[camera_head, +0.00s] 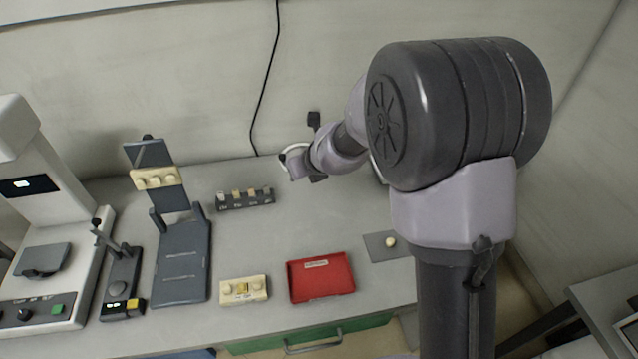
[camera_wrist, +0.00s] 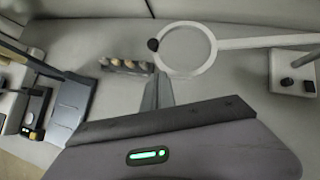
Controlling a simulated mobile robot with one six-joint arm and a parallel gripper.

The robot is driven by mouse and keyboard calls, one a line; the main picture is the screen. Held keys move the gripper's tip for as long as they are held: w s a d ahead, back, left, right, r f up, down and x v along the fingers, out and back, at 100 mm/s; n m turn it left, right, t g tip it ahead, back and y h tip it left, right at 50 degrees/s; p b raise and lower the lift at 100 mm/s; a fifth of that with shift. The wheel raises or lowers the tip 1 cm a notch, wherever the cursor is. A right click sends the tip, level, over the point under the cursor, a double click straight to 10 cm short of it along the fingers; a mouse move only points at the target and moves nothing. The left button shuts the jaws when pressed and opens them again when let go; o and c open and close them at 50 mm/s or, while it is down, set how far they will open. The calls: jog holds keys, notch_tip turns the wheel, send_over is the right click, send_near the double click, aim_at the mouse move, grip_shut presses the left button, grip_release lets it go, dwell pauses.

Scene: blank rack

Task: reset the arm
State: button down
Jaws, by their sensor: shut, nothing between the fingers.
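My arm reaches from the right over the bench in the head view, and its end hangs above the back part of the bench. My gripper (camera_wrist: 158,80) is shut and empty, its fingers together in the wrist view. It points toward a small dark rack (camera_wrist: 127,68) and a round magnifier ring (camera_wrist: 187,49) on a long pale arm. In the head view the rack (camera_head: 245,203) stands left of my arm's end and holds several small pieces. My fingertips are too small to make out clearly there.
A red tray (camera_head: 321,289), a cream block (camera_head: 244,290) and a grey pad (camera_head: 381,247) with a pale knob lie toward the front. A dark tilted stand (camera_head: 182,262), a small lever device (camera_head: 122,283) and a white machine (camera_head: 40,220) stand left. The bench middle is clear.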

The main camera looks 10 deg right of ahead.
jog(key=s+r+n+y, duration=0.2)
jog(key=s+r+n, duration=1)
jog(key=s+r, duration=0.35)
jog(key=s+d+n+g+h, duration=0.1)
jog(key=s+d+n, duration=0.3)
jog(key=s+n, duration=0.3)
jog(key=s+d+f+n+h+b, duration=0.1)
jog(key=s+d+n+h, duration=0.1)
jog(key=s+n, duration=0.5)
jog(key=s+d, duration=0.1)
jog(key=s, duration=0.3)
jog(key=shift+d+n+g+h, duration=0.3)
jog(key=shift+d+g, duration=0.1)
